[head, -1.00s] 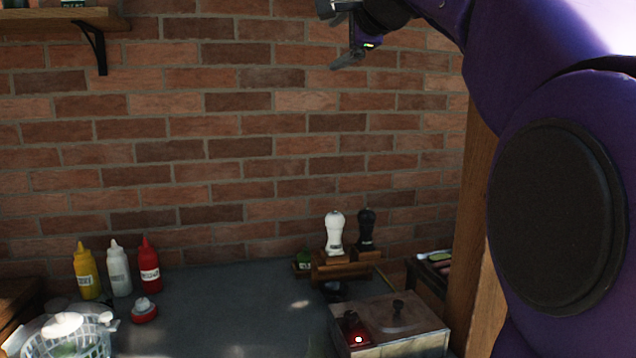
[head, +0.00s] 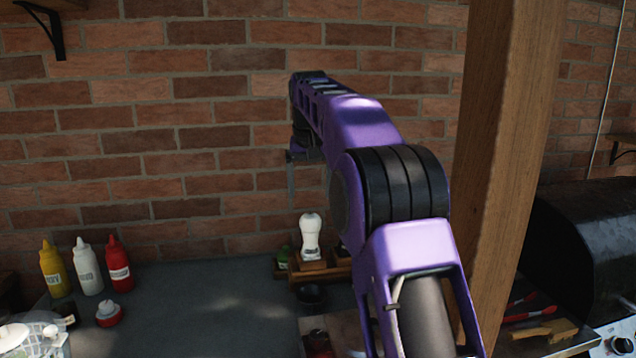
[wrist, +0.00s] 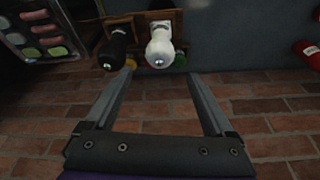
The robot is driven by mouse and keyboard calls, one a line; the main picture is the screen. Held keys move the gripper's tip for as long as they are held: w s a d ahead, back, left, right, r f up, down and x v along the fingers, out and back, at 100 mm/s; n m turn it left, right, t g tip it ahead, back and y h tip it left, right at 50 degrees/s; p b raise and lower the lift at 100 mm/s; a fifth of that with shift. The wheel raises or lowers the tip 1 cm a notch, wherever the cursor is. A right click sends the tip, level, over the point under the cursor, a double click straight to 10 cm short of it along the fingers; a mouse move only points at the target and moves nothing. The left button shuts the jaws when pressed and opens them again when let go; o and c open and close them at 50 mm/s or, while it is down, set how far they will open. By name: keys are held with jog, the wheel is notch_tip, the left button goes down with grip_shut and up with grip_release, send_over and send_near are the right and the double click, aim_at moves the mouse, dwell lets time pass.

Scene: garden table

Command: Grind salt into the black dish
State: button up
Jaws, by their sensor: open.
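A white mill (head: 310,237) stands upright on a wooden rack (head: 312,271) near the brick wall. In the wrist view, the white mill (wrist: 160,48) is seen from above, beside a black mill (wrist: 115,47). My arm mostly hides the black mill in the head view. A small black dish (head: 310,296) sits in front of the rack, partly in shadow. My gripper (head: 291,190) hangs above the rack in the head view. In the wrist view my gripper (wrist: 158,76) is open and empty, with the white mill ahead of and between its fingertips, apart from them.
Yellow (head: 53,270), white (head: 87,268) and red (head: 118,264) squeeze bottles stand at the left. A wooden post (head: 510,150) rises right of my arm, with a dark grill (head: 590,240) beyond. The middle of the grey tabletop (head: 190,300) is clear.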

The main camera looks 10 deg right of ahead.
aim_at(311, 216)
jog(key=shift+x, duration=1.7)
jog(key=shift+s+b+x, duration=0.2)
jog(key=shift+b+x, duration=0.4)
jog(key=shift+x, duration=3.25)
jog(key=shift+f, duration=0.1)
grip_shut()
jog(key=n+p, duration=0.1)
jog(key=n, duration=0.1)
jog(key=shift+n+y, duration=0.3)
jog(key=shift+y, duration=0.1)
jog(key=shift+n, duration=0.6)
